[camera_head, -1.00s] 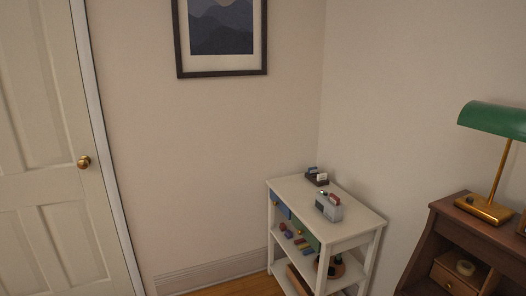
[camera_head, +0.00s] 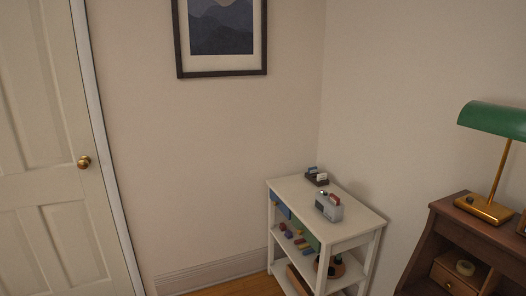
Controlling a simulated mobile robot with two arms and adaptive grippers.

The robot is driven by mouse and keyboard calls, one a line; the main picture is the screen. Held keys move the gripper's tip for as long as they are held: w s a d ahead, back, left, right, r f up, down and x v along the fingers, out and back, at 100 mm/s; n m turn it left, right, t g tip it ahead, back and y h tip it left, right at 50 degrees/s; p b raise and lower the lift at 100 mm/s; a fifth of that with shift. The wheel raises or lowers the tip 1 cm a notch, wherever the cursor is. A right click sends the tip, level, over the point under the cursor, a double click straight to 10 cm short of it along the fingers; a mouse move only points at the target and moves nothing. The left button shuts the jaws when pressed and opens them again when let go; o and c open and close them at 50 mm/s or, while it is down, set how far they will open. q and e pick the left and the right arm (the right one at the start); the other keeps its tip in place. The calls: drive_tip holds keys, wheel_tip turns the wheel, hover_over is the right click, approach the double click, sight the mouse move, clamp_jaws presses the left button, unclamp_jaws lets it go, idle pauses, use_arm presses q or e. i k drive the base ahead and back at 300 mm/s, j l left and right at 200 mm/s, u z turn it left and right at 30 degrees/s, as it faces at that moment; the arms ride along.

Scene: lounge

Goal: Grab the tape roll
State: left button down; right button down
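Neither of my grippers shows in the head view.
A white shelf cart (camera_head: 352,228) stands in the corner, with a grey box-like device (camera_head: 328,207) and a dark card holder (camera_head: 316,176) on top and colored blocks on a shelf below. A green-shaded brass lamp (camera_head: 494,120) stands on the desk. A closed door (camera_head: 45,150) is at the left.

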sight(465, 267)
drive_tip(key=z, duration=1.4)
